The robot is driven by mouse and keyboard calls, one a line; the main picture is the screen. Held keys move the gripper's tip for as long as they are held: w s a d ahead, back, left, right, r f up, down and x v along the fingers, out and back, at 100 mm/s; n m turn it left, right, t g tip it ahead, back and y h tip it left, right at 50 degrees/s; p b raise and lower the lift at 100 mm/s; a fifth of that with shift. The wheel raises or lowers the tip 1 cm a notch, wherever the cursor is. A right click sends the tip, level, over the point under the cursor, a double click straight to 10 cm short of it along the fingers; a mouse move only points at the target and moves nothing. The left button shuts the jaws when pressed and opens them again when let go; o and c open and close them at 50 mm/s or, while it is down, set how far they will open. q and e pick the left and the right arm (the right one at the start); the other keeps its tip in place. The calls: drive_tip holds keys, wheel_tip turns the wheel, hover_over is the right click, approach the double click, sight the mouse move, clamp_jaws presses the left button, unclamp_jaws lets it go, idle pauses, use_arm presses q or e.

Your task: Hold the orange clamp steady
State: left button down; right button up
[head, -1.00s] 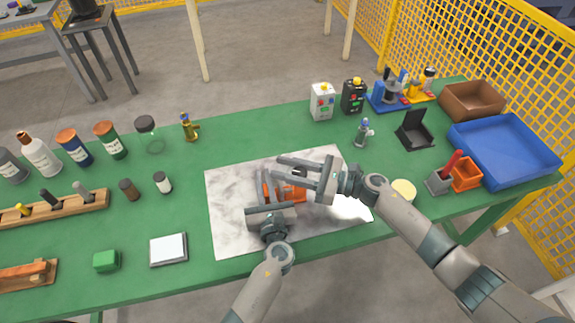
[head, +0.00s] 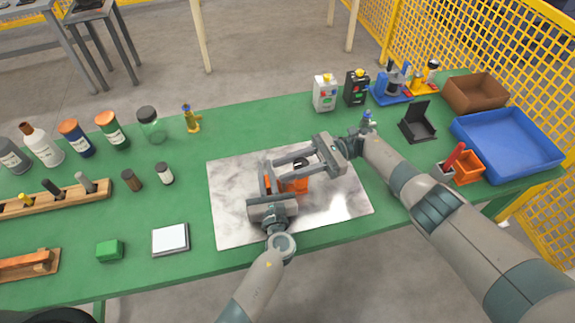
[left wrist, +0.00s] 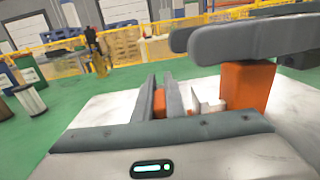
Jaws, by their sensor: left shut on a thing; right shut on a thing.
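The orange clamp (head: 297,185) sits on the pale marbled mat, partly hidden by both grippers. My left gripper (head: 267,182) reaches in from the front and is shut on an upright orange part of the clamp. In the left wrist view this orange part (left wrist: 159,104) shows between its two fingers, with a larger orange block (left wrist: 247,84) to the right. My right gripper (head: 280,169) reaches over the clamp from the right. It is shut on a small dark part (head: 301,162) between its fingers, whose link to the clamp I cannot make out.
The mat (head: 235,228) has bare room at its left and right. A white-topped block (head: 170,239) and a green block (head: 110,250) lie to the left. Bottles and a wooden rack (head: 60,195) stand further left. A blue tray (head: 505,145) and an orange bin (head: 467,168) are at the right.

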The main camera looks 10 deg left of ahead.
drive_tip(key=shift+s+n+g, duration=0.15)
drive_tip(key=shift+n+g, duration=0.15)
drive_tip(key=shift+g, duration=0.1)
drive_tip(key=o, duration=1.1)
drive_tip(key=shift+c, duration=0.2)
drive_tip(key=shift+r, duration=0.2)
wheel_tip(320, 180, up, 10)
drive_tip(key=shift+f, duration=0.2)
